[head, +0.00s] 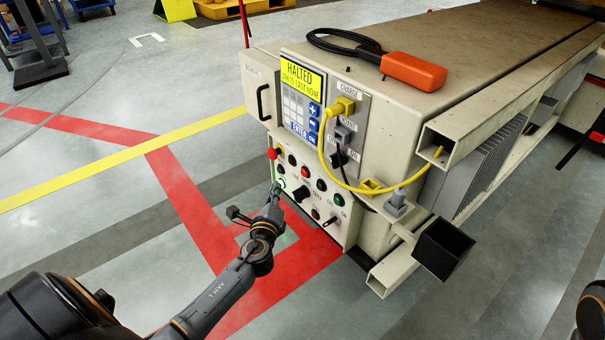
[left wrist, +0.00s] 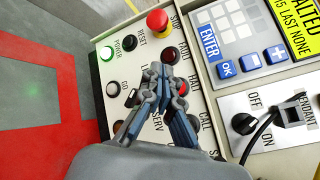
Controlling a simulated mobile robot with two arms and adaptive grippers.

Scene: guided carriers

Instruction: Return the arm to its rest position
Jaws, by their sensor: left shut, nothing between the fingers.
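My left gripper (head: 273,196) is shut and empty, right in front of the lower button panel (head: 318,200) of a beige carrier (head: 405,75). In the left wrist view its closed fingers (left wrist: 160,85) cover part of the button panel (left wrist: 120,75); I cannot tell whether the tips touch it. My left arm (head: 225,285) reaches in from the lower left. My right gripper is not in view.
The carrier's yellow display (head: 302,79) reads HALTED. A yellow cable (head: 327,150) loops from the charge socket to a front bracket. An orange handset (head: 413,71) lies on top. An open black box-shaped end (head: 443,248) juts out at lower right.

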